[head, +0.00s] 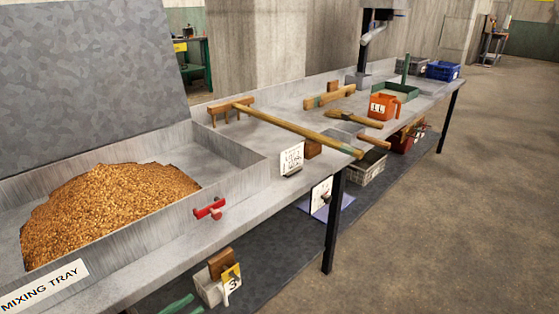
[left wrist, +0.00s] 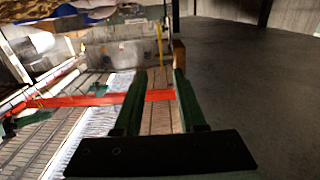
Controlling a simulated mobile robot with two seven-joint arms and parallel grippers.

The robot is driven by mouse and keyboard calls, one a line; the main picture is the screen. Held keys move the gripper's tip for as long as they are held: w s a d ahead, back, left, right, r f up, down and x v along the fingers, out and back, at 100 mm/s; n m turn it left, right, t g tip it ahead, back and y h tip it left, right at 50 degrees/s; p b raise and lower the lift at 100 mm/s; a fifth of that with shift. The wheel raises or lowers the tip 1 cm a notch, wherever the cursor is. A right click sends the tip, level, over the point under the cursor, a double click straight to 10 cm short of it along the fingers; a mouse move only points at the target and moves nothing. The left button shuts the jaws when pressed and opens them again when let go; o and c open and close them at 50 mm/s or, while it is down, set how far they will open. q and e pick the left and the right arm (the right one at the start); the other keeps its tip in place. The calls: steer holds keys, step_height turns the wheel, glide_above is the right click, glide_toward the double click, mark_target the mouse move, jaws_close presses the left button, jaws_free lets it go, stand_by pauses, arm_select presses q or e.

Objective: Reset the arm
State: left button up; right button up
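My left gripper (head: 187,306) shows at the bottom edge of the head view only as green finger parts, low in front of the bench. In the left wrist view the two green fingers of the left gripper (left wrist: 158,75) stand apart. A red strip (left wrist: 158,95) shows in the gap, seemingly beyond the fingers, and I see nothing gripped. A brown block-like thing (left wrist: 179,52) shows by the right fingertip; whether it touches is unclear. My right gripper is in neither view.
The mixing tray (head: 245,160) holds a grain heap (head: 110,205). A wooden rake (head: 290,126), orange jug (head: 383,106), green tray (head: 400,94) and blue crate (head: 443,70) stand along the bench. A box with a "3" card (head: 231,281) is below the bench edge. The floor (head: 455,210) at right is clear.

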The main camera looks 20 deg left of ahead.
arm_select(q)
steer(key=w+d+r+m+t, duration=0.1)
steer(key=d+r, duration=0.2)
steer(key=d, duration=0.4)
steer(key=d+r, duration=0.4)
steer(key=d, duration=0.3)
steer(key=d+r+m+t, duration=0.1)
steer(key=d+r, duration=0.3)
steer(key=r, duration=0.3)
steer(key=d+r+t, duration=0.2)
steer(key=d+r, duration=0.2)
steer(key=r, duration=0.2)
steer(key=s+a+f+n+g+y+p, duration=0.3)
steer(key=s+f+g+p, duration=0.6)
steer(key=p, duration=1.4)
steer(key=shift+s+f+n+g+y+p, duration=0.25)
steer(key=shift+n+g+y+p, duration=0.15)
steer(key=shift+n+g+y, duration=0.65)
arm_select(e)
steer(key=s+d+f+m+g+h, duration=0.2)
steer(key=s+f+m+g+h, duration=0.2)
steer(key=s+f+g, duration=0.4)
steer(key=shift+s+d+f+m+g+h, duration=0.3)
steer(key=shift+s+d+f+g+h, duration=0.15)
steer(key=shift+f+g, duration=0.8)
arm_select(q)
steer(key=shift+m+h, duration=0.25)
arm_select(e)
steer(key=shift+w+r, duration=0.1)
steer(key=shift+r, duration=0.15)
